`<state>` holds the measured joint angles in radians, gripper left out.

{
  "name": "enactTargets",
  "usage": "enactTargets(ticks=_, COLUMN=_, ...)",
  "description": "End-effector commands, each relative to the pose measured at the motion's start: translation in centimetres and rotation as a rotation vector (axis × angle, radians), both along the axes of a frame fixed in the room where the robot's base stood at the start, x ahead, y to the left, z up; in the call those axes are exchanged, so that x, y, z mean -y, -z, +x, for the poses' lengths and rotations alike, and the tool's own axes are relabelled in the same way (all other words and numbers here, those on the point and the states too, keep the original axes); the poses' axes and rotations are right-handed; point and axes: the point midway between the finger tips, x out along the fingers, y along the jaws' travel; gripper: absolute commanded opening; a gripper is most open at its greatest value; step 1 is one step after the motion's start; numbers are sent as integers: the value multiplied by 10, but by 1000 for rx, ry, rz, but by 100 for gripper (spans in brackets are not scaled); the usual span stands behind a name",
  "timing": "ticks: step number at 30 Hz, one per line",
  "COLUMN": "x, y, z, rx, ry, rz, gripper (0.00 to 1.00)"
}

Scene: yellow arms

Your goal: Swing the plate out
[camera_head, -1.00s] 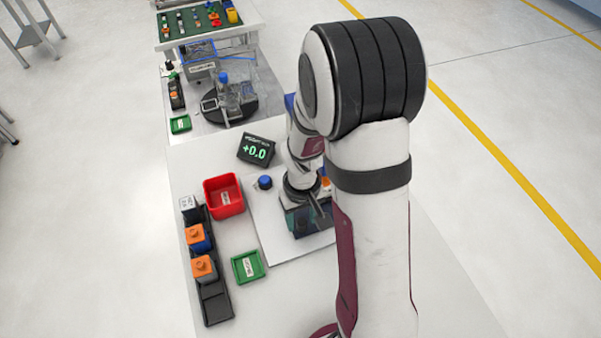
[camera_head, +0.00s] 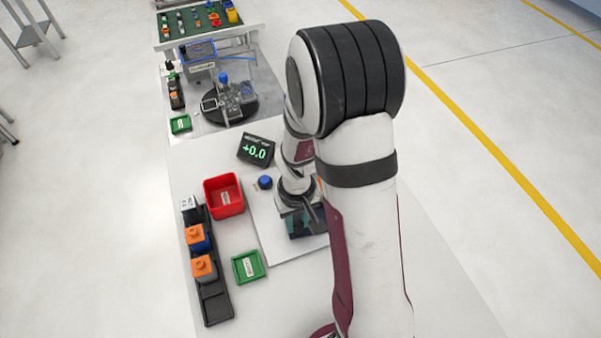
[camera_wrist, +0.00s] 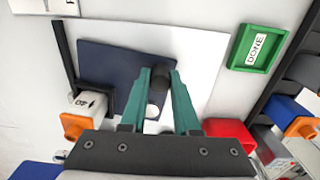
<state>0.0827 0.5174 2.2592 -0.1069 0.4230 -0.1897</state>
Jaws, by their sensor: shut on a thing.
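The plate (camera_wrist: 112,68) is a dark navy panel over a white board (camera_wrist: 205,50) in the wrist view. A dark upright knob (camera_wrist: 161,82) stands near its edge, with a pale round spot beside it. My gripper (camera_wrist: 160,92) has teal fingers, one on each side of the knob, and is shut on it. In the head view my gripper (camera_head: 306,222) is low over the white board, and my arm hides most of the plate.
A white block (camera_wrist: 90,103) with an orange part is beside the plate. A green tray marked DONE (camera_head: 248,279), a red bin (camera_head: 240,207) and a black rack (camera_head: 219,312) with orange-topped blocks lie left. A display (camera_head: 256,149) reads +0.0. A blue button (camera_head: 265,182) is near.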

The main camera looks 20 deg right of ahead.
Motion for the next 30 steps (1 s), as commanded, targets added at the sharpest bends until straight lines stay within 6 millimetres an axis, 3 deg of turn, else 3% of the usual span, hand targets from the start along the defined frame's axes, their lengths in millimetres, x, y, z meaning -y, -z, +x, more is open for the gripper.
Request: enactTargets(ticks=30, x=-28, y=0, z=8, rx=0, ry=0, rz=0, gripper=10)
